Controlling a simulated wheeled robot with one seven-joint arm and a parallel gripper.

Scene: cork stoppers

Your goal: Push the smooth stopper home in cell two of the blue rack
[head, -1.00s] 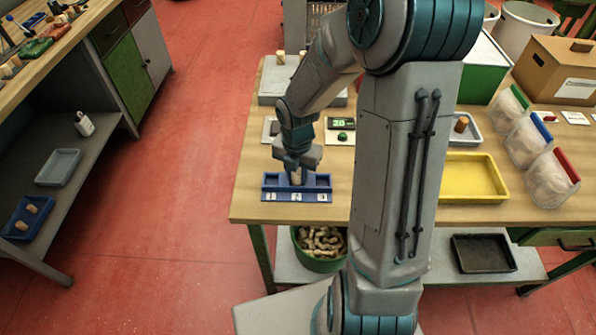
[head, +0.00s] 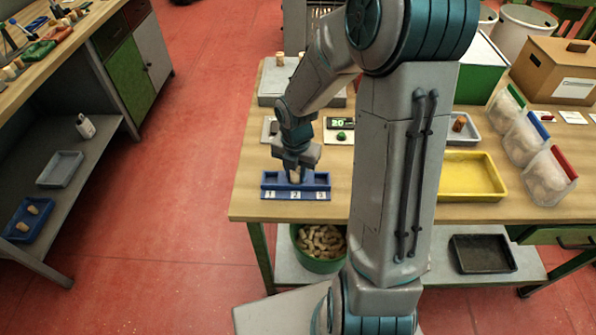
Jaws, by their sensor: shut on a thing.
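The blue rack (head: 269,193) lies near the front left of the wooden table, its cells labelled 1, 2 and 3. My gripper (head: 296,174) is over the middle of the rack and points down. It is shut on a tan cork stopper (head: 295,178), which stands at cell two. The rack's front wall hides the stopper's lower end, so I cannot tell how deep it sits. The stopper is too small in the picture to tell whether its surface is smooth.
A yellow tray (head: 470,195) and a grey tray with a cork (head: 459,124) stand to the right, beyond my arm. A small device with a green display (head: 340,123) is behind the rack. Bagged corks (head: 549,176) lie at the table's right. Bare wood surrounds the rack's left side.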

